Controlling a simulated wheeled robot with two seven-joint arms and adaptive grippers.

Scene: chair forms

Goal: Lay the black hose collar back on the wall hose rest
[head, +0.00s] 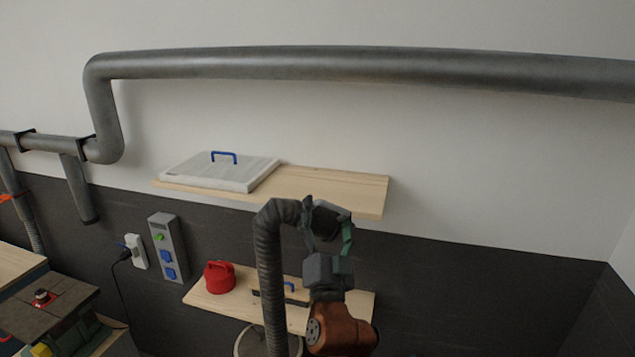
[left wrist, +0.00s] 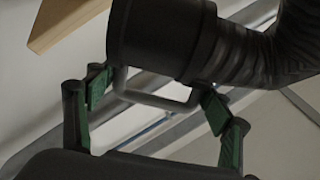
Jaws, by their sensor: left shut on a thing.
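The black hose collar (left wrist: 160,38) is the smooth dark end of a ribbed grey hose (head: 268,255). In the head view the hose rises from below and bends right at its top, where the collar (head: 328,216) is. My left gripper (head: 328,238) comes up from below and is shut on the collar. In the left wrist view its green-padded fingers (left wrist: 157,98) stand on either side of the collar. I cannot make out the wall hose rest. My right gripper is out of view.
An upper wooden shelf (head: 330,188) carries a pale flat case (head: 215,172) with a blue handle. A lower shelf (head: 240,302) holds a red can (head: 219,277). A socket box (head: 168,248) is on the wall left. A thick grey pipe (head: 300,63) crosses above. The wall at right is clear.

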